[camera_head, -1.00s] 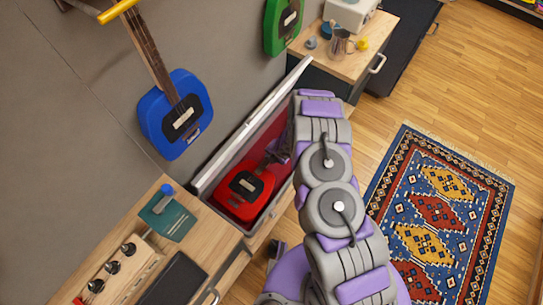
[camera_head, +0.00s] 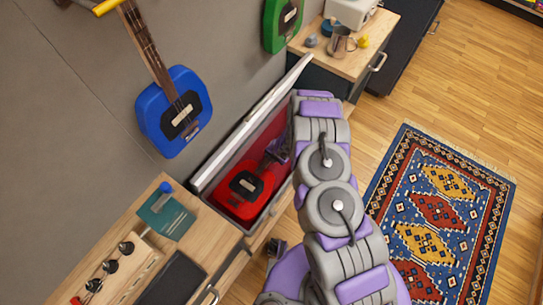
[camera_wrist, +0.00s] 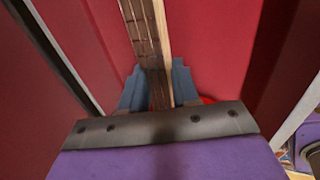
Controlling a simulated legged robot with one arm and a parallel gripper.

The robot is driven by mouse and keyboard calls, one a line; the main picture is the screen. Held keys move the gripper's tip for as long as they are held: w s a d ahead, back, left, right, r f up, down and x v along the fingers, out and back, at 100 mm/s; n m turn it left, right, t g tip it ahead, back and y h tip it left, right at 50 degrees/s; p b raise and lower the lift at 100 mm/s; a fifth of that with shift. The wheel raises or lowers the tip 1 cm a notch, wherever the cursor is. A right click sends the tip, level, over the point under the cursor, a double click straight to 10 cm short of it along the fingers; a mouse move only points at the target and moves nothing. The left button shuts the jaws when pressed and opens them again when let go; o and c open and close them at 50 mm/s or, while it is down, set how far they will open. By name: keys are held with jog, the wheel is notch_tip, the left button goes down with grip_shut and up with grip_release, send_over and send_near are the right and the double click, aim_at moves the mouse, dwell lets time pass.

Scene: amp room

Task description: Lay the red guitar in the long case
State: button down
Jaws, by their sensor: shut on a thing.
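The red guitar (camera_head: 243,187) is inside the long case (camera_head: 204,190), its body at the case's near-left end. The case is open, with a red lining and its pale lid standing up along the wall side. My gripper (camera_head: 279,150) is over the case, partly hidden by my arm. In the wrist view my gripper (camera_wrist: 160,90) is shut around the guitar's neck (camera_wrist: 146,35), with red lining on both sides. I cannot tell whether the guitar's body rests on the case floor.
A blue guitar (camera_head: 175,112) and a green guitar (camera_head: 283,22) hang on the grey wall. A wooden counter (camera_head: 213,227) with a teal book (camera_head: 166,217) stands near left. A patterned rug (camera_head: 437,215) lies right.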

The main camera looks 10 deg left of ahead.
jog(key=shift+f+b, duration=0.4)
jog(key=shift+f, duration=0.1)
jog(key=shift+w, duration=0.1)
dwell(0.3)
jog(key=c, duration=0.8)
grip_release()
jog(key=shift+o, duration=0.2)
jog(key=p+v, duration=0.3)
jog(key=v, duration=1.4)
jog(key=shift+d, duration=0.2)
